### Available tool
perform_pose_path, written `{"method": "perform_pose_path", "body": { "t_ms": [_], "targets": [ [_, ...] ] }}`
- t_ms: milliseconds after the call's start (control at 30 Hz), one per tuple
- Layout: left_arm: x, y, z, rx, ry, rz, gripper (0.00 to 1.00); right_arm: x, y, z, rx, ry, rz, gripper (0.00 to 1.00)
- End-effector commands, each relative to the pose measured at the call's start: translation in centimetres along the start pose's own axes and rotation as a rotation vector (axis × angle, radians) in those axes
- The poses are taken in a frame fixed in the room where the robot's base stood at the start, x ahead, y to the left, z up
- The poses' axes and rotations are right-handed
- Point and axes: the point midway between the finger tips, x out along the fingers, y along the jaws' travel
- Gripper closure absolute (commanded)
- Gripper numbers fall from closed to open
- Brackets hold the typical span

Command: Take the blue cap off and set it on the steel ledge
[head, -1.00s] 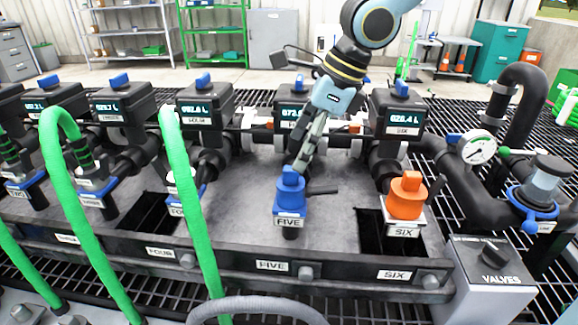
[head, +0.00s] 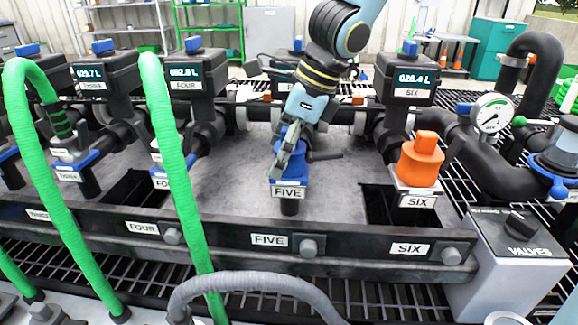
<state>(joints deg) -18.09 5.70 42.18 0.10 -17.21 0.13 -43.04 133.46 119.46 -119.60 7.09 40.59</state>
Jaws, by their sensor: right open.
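The blue cap (head: 302,170) sits on the port labelled FIVE, standing upright with a dark lever sticking out to its right. My right gripper (head: 284,168) is open and comes down from above. Its fingers are in front of the cap and hide part of it; I cannot tell whether they touch it. A grey steel surface (head: 235,185) stretches behind and to the left of the cap, flat and bare. I cannot tell for sure whether it is the ledge. My left gripper is not in view.
An orange cap (head: 421,162) stands on port SIX to the right, beside a dark opening. Green hoses (head: 168,130) arch up on the left. A pressure gauge (head: 492,113) and a valve box (head: 515,245) are at the right. A grey hose (head: 250,284) curves across the front.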

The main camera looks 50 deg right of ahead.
Motion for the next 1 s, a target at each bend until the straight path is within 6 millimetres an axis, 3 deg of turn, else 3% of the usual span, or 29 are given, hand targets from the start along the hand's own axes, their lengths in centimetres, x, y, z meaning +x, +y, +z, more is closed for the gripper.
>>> {"method": "perform_pose_path", "body": {
  "t_ms": [267,767,1000],
  "targets": [
    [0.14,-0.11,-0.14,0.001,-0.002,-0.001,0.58,0.21,0.00,0.09,0.000,-0.001,0.000,0.21],
    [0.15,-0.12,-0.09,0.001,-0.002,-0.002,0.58,0.23,-0.01,0.05,0.000,-0.001,-0.001,0.84],
    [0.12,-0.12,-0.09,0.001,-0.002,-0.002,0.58,0.20,-0.01,0.06,0.000,-0.001,-0.001,0.86]
  ]
}}
